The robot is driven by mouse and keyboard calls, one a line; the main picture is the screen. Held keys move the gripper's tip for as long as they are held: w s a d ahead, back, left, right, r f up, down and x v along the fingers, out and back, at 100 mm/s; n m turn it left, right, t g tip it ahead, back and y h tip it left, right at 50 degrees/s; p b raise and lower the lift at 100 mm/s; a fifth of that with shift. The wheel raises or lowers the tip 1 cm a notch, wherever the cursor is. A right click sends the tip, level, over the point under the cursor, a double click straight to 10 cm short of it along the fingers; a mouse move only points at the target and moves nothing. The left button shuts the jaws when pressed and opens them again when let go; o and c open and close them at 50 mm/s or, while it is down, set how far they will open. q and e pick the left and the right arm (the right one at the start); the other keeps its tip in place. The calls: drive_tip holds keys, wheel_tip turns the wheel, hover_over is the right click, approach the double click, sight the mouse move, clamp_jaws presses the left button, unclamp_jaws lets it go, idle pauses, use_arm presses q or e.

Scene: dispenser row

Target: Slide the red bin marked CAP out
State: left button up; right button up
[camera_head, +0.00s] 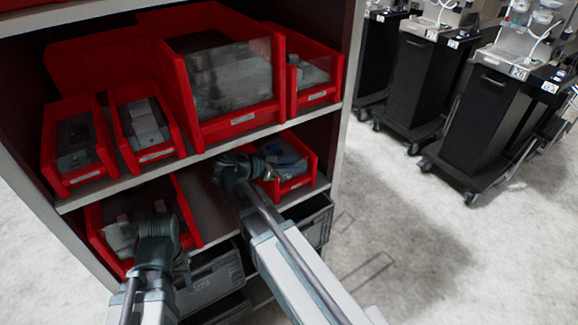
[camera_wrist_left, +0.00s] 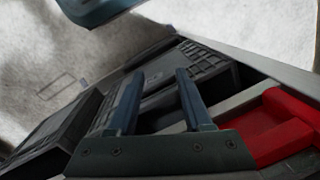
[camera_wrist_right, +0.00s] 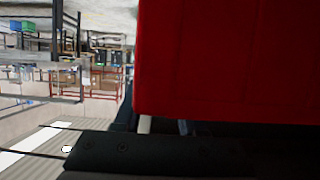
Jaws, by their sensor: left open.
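Several red bins stand on two shelves, and their small white labels are too small to read, so I cannot tell which is marked CAP. On the lower shelf, one red bin (camera_head: 291,183) is at the right and another red bin (camera_head: 187,214) at the left. My right gripper (camera_head: 237,170) is at the left side of the right-hand bin; its fingers are largely hidden. A red wall (camera_wrist_right: 225,60) fills much of the right wrist view. My left gripper (camera_wrist_left: 158,75) is open and empty, with a red bin (camera_wrist_left: 285,125) beside it. In the head view it is in front of the lower-left bin.
Black wheeled carts (camera_head: 475,115) stand at the right. The floor (camera_head: 430,240) between is clear.

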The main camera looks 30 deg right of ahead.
clamp_jaws()
idle(1.4)
